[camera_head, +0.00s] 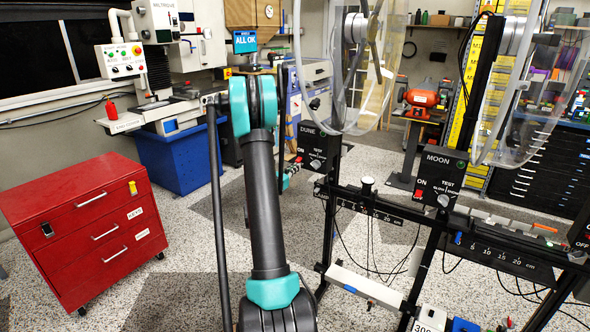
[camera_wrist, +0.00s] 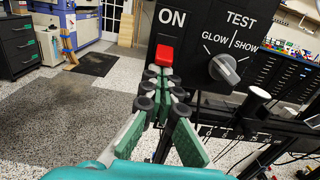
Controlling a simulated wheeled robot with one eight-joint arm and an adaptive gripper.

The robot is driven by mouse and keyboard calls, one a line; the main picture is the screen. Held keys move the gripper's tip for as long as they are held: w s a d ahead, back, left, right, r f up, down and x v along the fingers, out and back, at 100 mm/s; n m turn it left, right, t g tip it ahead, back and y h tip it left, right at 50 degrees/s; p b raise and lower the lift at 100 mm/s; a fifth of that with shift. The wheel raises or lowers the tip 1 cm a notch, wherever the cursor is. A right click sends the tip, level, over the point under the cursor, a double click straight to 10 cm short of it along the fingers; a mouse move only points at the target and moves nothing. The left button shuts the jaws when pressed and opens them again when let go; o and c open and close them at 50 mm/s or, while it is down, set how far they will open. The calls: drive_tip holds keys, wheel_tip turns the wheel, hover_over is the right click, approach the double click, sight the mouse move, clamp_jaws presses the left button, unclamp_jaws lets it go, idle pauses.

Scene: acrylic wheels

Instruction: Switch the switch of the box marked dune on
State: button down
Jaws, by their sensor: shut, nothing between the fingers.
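The black box marked DUNE (camera_head: 318,148) is mounted on the black rail frame, just right of my arm in the head view. Its front fills the upper middle of the wrist view (camera_wrist: 196,75), with a red switch (camera_wrist: 165,54) under the word ON and a grey knob (camera_wrist: 223,69) under TEST. My gripper (camera_wrist: 161,72) is shut and empty, its fingertips just below and in front of the red switch. I cannot tell if they touch it. The switch's position is unclear.
A similar box marked MOON (camera_head: 440,180) stands to the right on the same frame, with clear acrylic wheels above. The rail (camera_head: 375,209) with a scale runs below the boxes. A red drawer cabinet (camera_head: 88,228) stands left. Open floor lies between cabinet and frame.

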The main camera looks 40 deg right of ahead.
sight(298, 159)
drive_tip(key=shift+s+a+r+g+y, duration=0.1)
drive_tip(key=shift+r+g+y, duration=0.15)
drive_tip(key=shift+y, duration=0.35)
drive_tip(key=shift+s+r+g+y, duration=0.1)
drive_tip(key=shift+g+y, duration=0.15)
drive_tip(key=shift+y, duration=0.35)
drive_tip(key=shift+a+r, duration=0.15)
drive_tip(key=shift+r, duration=0.2)
drive_tip(key=r+y, duration=0.1)
drive_tip(key=g+y, duration=0.1)
drive_tip(key=y, duration=0.1)
drive_tip(key=shift+a+r, duration=0.15)
drive_tip(key=shift+r, duration=0.3)
drive_tip(key=shift+r, duration=0.5)
drive_tip(key=shift+w+r, duration=0.1)
drive_tip(key=shift+r, duration=0.15)
